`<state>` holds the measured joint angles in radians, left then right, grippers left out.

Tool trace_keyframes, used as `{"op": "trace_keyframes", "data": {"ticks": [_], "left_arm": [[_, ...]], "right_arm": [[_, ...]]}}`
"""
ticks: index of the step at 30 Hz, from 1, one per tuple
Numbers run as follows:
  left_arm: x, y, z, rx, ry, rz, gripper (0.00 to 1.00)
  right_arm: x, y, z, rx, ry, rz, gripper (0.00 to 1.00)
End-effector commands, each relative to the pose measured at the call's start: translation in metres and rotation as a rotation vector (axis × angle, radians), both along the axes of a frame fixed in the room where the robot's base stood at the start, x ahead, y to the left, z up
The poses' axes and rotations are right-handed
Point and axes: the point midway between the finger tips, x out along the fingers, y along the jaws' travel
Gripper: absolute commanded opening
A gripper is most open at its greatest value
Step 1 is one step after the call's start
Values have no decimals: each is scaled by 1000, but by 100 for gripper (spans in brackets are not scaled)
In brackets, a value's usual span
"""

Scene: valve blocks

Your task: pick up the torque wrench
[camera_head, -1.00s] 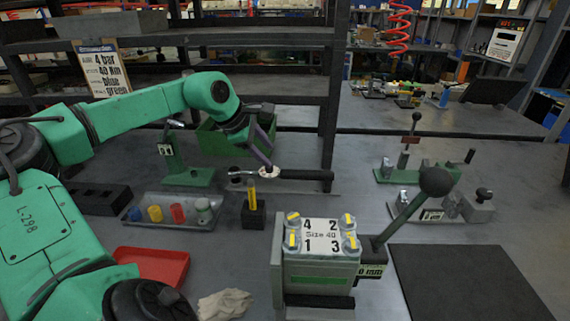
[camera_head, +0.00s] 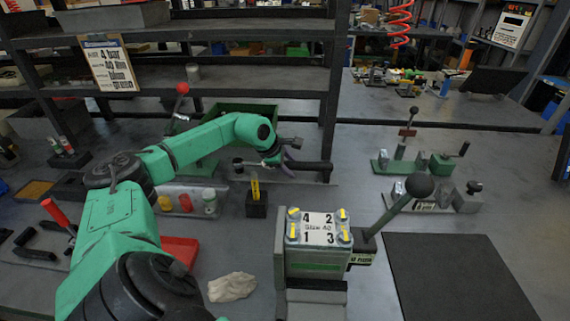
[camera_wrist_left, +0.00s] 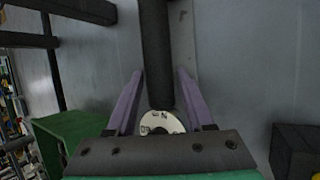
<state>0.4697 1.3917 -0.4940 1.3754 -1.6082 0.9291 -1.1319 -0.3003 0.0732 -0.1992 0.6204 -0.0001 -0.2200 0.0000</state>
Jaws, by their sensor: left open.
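The torque wrench lies across the bench in the middle of the head view, its black handle (camera_head: 312,166) pointing right. The wrist view shows the handle (camera_wrist_left: 155,55) running away from the camera, with a white dial (camera_wrist_left: 163,122) at its near end. My left gripper (camera_head: 289,165) is at the wrench, near the dial end of the handle. In the wrist view its two purple fingers (camera_wrist_left: 158,85) stand open on either side of the handle, with gaps to both sides. Whether the fingertips reach down to handle height is hard to tell. My right gripper is out of view.
A black block with a yellow-topped tool (camera_head: 256,203) stands just in front of the wrench. The green bin (camera_head: 245,113) is behind my gripper. A dark mat (camera_head: 455,275) lies clear at right.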

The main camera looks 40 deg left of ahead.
Motion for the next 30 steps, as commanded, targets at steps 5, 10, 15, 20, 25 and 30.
{"op": "trace_keyframes", "data": {"ticks": [5,10,15,20,25,30], "left_arm": [[0,0,0,0,0,0,11],[0,0,0,0,1,0,0],[0,0,0,0,1,-1,0],[0,0,0,0,1,-1,0],[0,0,0,0,1,-1,0],[-1,0,0,0,1,-1,0]], "right_arm": [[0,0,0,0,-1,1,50],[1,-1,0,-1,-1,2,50],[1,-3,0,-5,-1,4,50],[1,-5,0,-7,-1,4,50],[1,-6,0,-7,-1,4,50],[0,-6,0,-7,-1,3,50]]}}
